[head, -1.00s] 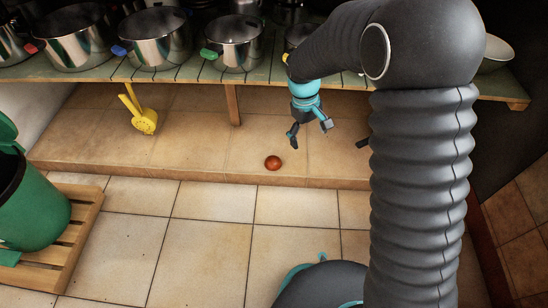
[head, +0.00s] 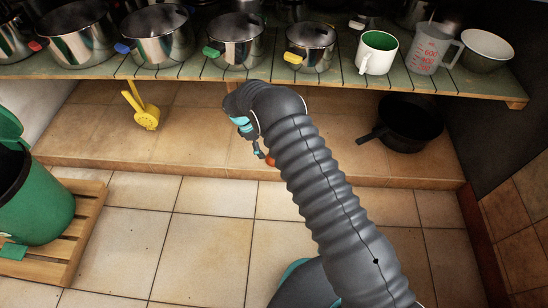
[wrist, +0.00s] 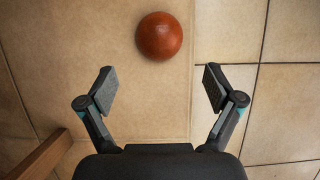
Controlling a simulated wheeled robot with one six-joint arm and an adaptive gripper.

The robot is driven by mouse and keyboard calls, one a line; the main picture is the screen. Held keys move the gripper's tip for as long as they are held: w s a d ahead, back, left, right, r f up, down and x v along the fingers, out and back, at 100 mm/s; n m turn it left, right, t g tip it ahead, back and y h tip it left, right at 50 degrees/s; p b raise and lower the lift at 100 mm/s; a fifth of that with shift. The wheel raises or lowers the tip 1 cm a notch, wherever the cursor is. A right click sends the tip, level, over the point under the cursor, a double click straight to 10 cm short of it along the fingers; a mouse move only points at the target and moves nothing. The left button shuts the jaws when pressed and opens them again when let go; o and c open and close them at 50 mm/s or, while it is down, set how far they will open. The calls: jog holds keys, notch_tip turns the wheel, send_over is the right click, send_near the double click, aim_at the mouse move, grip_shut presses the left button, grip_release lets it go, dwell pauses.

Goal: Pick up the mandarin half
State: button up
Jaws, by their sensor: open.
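The mandarin half (wrist: 159,36) is a small orange-red dome on the tiled step. In the wrist view it lies ahead of my open gripper (wrist: 159,88), slightly beyond the fingertips and between their lines. Nothing is between the fingers. In the head view only a sliver of the mandarin half (head: 270,160) shows, beside my gripper (head: 262,152); my arm hides most of it and most of the gripper.
A slatted shelf (head: 215,72) with several pots, a mug (head: 376,53) and a measuring jug (head: 432,48) runs above the step. A black pan (head: 408,122) is at right and a yellow tool (head: 146,115) at left on the step. A green bin (head: 40,205) stands at left.

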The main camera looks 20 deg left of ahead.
jog(key=x, duration=0.7)
jog(key=shift+w+d, duration=0.1)
jog(key=shift+d, duration=0.3)
jog(key=c, duration=1.3)
